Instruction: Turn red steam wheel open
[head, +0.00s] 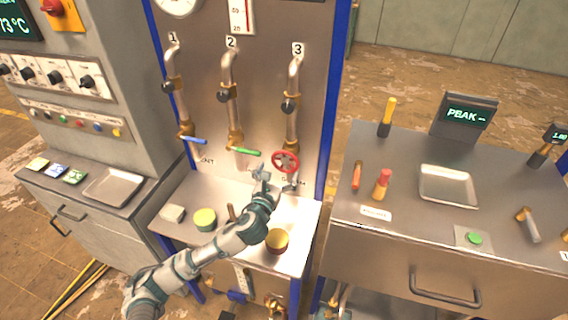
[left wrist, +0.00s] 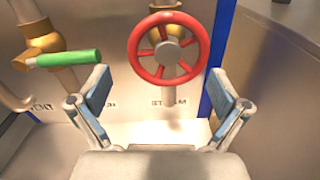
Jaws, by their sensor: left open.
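The red steam wheel (head: 285,162) is on the pipe under number 3 on the metal panel. In the left wrist view the wheel (left wrist: 168,48) is upright, with a grey hub and several spokes, ahead of and between the fingers. My left gripper (head: 275,178) is just below and left of the wheel in the head view. In the left wrist view my left gripper (left wrist: 163,90) is open and empty, its two fingertips spread apart. No contact with the wheel is visible. My right gripper is not in view.
A green lever (head: 243,151) and a blue lever (head: 193,140) are left of the wheel. A blue frame post (head: 334,100) is close on the right.

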